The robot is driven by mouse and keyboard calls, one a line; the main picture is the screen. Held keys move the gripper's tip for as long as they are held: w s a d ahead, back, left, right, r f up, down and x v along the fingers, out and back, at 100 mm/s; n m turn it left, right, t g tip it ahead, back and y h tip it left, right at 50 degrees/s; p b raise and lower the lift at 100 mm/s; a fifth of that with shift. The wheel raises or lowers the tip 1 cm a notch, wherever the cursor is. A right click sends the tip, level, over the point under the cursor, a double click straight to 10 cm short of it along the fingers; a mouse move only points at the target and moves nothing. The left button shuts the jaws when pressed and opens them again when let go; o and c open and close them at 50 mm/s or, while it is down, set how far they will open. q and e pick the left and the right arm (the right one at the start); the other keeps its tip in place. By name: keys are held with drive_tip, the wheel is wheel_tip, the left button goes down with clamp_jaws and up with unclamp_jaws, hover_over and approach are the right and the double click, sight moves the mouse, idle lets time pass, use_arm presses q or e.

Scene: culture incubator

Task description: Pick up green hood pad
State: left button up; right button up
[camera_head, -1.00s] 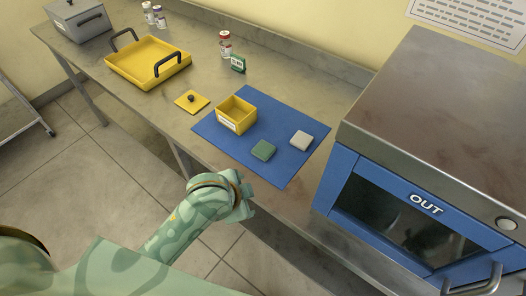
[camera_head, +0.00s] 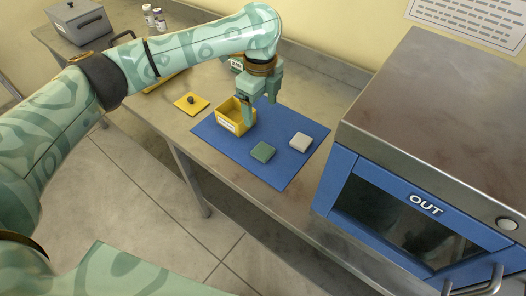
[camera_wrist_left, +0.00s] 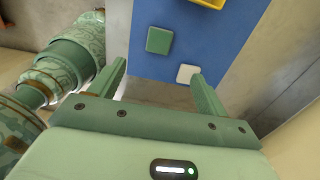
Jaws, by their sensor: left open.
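The green hood pad (camera_head: 263,151) is a flat square lying on the blue mat (camera_head: 206,131), in front of the yellow box (camera_head: 229,123). In the left wrist view the green pad (camera_wrist_left: 159,40) lies beyond the fingertips, between their lines and nearer the left finger. My left gripper (camera_head: 260,110) is open and empty, pointing down above the mat by the box, behind the green pad and apart from it. It partly hides the box. My right gripper is out of view.
A pale grey pad (camera_head: 300,142) lies right of the green one. A yellow lid (camera_head: 191,104) with a knob lies left of the mat. The blue-fronted incubator (camera_head: 400,215) stands close on the right. My left arm hides most of the yellow tray (camera_head: 165,85).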

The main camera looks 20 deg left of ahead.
use_arm(q)
drive_tip(key=b, duration=0.4)
hover_over(262, 149)
wheel_tip(262, 149, down, 10)
drive_tip(key=shift+a+r, duration=0.1)
drive_tip(key=shift+a, duration=0.05)
drive_tip(key=shift+f, duration=0.5)
wheel_tip(262, 149, down, 5)
drive_tip(key=b, duration=0.3)
drive_tip(key=shift+f, duration=0.15)
drive_tip(key=shift+s+r, duration=0.1)
drive_tip(key=shift+r, duration=0.1)
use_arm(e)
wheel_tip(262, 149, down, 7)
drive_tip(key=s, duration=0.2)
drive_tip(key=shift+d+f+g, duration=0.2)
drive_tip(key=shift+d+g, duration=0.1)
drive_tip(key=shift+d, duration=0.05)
use_arm(q)
drive_tip(key=c, duration=0.9)
drive_tip(key=shift+c, duration=0.7)
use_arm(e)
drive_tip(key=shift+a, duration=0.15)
